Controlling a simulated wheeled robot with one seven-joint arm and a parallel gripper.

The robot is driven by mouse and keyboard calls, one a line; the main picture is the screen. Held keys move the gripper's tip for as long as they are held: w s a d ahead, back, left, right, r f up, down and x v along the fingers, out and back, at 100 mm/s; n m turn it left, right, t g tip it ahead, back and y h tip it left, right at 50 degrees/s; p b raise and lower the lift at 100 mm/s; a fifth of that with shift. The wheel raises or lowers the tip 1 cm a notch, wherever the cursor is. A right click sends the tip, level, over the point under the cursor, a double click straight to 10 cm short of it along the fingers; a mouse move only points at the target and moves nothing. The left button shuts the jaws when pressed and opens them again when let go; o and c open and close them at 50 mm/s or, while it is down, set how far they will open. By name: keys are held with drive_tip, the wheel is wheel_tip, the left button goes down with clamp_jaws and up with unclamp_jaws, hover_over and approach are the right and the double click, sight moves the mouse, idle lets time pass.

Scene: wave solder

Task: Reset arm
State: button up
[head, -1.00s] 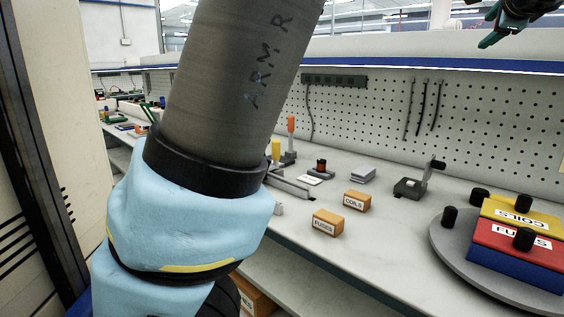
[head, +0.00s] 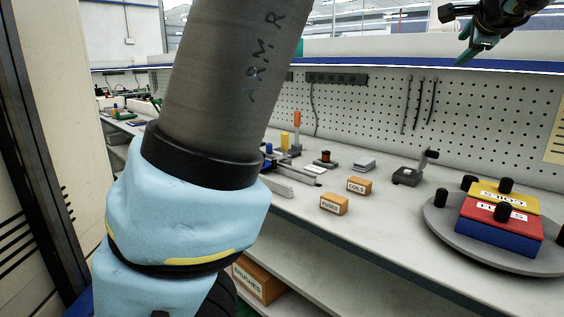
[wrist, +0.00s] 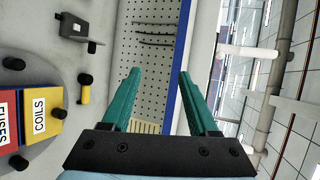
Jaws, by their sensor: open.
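My gripper (head: 474,52) hangs high at the upper right of the head view, in front of the pegboard wall and above the bench. In the wrist view my gripper (wrist: 156,92) shows two green fingers spread well apart with nothing between them. My large arm link marked ARM R and its light blue joint fill the left middle of the head view and hide part of the bench.
A grey round turntable (head: 455,238) on the bench (head: 400,215) carries a COILS bin (head: 505,197) and a FUSES bin (head: 497,222), yellow and red on top. Orange FUSES (head: 334,204) and COILS (head: 359,186) boxes stand left of it. A BRUSHES box (head: 258,279) is below.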

drive_tip(key=w+a+f+n+g+y, duration=0.2)
drive_tip(key=w+a+f+n+g, duration=0.15)
drive_tip(key=a+f, duration=0.8)
drive_tip(key=w+a+f+n+g+y, duration=0.2)
drive_tip(key=a+f+n, duration=0.3)
drive_tip(key=a+f, duration=0.65)
drive_tip(key=s+a+f+n+g, duration=0.2)
drive_tip(key=s+a+f+n, duration=0.25)
drive_tip(key=a, duration=0.35)
drive_tip(key=s+a+f+n+g, duration=0.2)
drive_tip(key=s+a+f+n, duration=0.3)
drive_tip(key=a, duration=0.3)
drive_tip(key=s+a+f+n+g, duration=0.2)
drive_tip(key=s+a+f+n, duration=0.15)
drive_tip(key=s+a, duration=0.35)
wheel_tip(320, 180, down, 31)
drive_tip(key=s+b, duration=0.2)
drive_tip(key=b, duration=2.8)
wheel_tip(320, 180, up, 37)
drive_tip(key=p, duration=3.8)
drive_tip(key=shift+w+a+r, duration=0.15)
drive_tip(key=shift+w+a, duration=0.05)
